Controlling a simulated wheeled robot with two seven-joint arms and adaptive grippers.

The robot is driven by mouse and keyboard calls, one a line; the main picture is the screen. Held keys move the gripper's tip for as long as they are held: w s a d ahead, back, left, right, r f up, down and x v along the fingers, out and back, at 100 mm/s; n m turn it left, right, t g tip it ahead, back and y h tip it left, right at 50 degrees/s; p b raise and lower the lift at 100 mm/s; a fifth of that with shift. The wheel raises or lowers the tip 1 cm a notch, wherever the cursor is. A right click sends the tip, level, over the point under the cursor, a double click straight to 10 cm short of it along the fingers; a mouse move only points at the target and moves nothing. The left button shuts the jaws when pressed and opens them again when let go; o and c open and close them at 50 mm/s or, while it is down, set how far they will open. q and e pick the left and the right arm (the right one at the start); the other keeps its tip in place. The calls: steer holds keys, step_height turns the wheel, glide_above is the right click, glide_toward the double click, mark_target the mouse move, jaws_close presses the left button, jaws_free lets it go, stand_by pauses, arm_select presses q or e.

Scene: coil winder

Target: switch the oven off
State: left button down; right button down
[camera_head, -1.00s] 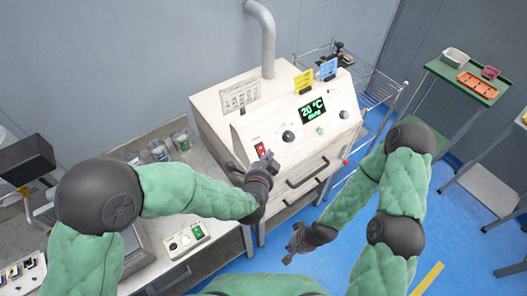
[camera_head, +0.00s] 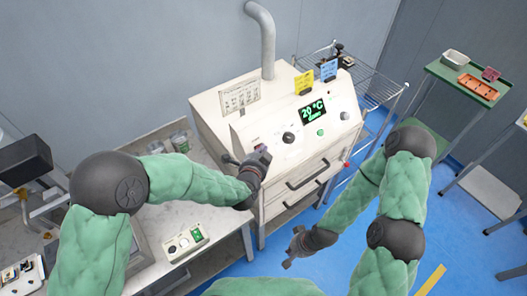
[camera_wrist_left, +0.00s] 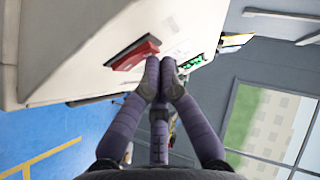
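The oven (camera_head: 222,108) is a cream box with a sloped front panel, a green display (camera_head: 312,110) reading 20 °C and a dark knob (camera_head: 288,137). My left gripper (camera_head: 262,153) is in front of the panel's left part and hides most of the red switch there. In the left wrist view the red switch (camera_wrist_left: 133,55) sits in a dark frame, just left of the fingertips (camera_wrist_left: 160,62). The fingers are together with nothing seen between them. I cannot tell if they touch the switch. My right gripper (camera_head: 290,258) hangs low over the blue floor; its finger opening is unclear.
Drawers with dark handles (camera_head: 308,174) are below the panel. Yellow (camera_head: 303,82) and blue (camera_head: 328,70) cards stand on top. A bench with jars and a small control box (camera_head: 185,242) is at left. A wire rack (camera_head: 372,85) and green table (camera_head: 450,72) are at right.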

arm_select(q)
steer(key=shift+w, duration=0.1)
arm_select(e)
steer(key=shift+r, duration=0.1)
arm_select(q)
steer(key=shift+r+p, duration=0.75)
steer(key=shift+r, duration=0.05)
arm_select(e)
steer(key=shift+r, duration=0.65)
arm_select(q)
steer(key=shift+r, duration=0.1)
